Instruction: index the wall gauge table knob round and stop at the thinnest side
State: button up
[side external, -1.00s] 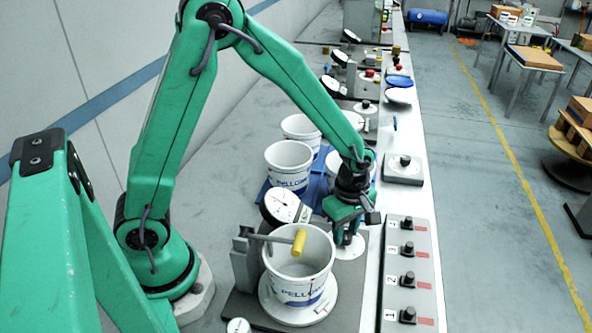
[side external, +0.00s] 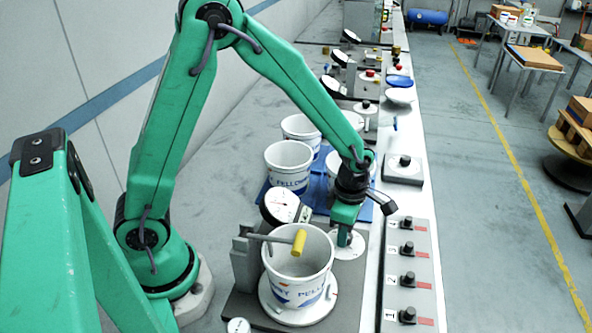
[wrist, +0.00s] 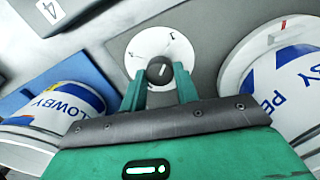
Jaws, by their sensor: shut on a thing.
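The table knob is a dark round knob (wrist: 159,68) with a pale index line, on a white numbered dial (wrist: 151,46) in the wrist view. My gripper (wrist: 160,82) is shut on the knob, one finger each side. In the side view my gripper (side external: 345,237) is down over the white dial (side external: 353,250), and the knob is hidden. The white tub (side external: 297,277) with blue lettering stands upright on a round white turntable (side external: 277,309). A yellow-tipped probe arm (side external: 299,243) reaches over its rim. The round gauge (side external: 281,206) faces the camera; its reading is too small to tell.
Several more white tubs (side external: 288,168) stand behind on a blue mat (side external: 318,197). A plate with a black knob (side external: 404,168) sits further back.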

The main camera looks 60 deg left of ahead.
jog(key=shift+r, duration=0.1)
jog(key=o, duration=1)
jog(key=shift+c, duration=0.2)
jog(key=shift+r, duration=3.9)
jog(key=s+a+r+m+t, duration=0.2)
jog(key=s+a+r+m, duration=0.2)
jog(key=m, duration=0.8)
jog(key=s+a+r+m+t, duration=0.3)
jog(key=s+a+r+m, duration=0.1)
jog(key=s+r+m, duration=0.5)
jog(key=s+m, duration=0.2)
jog(key=m, duration=0.2)
jog(key=shift+a+r+t, duration=0.2)
jog(key=shift+t, duration=0.1)
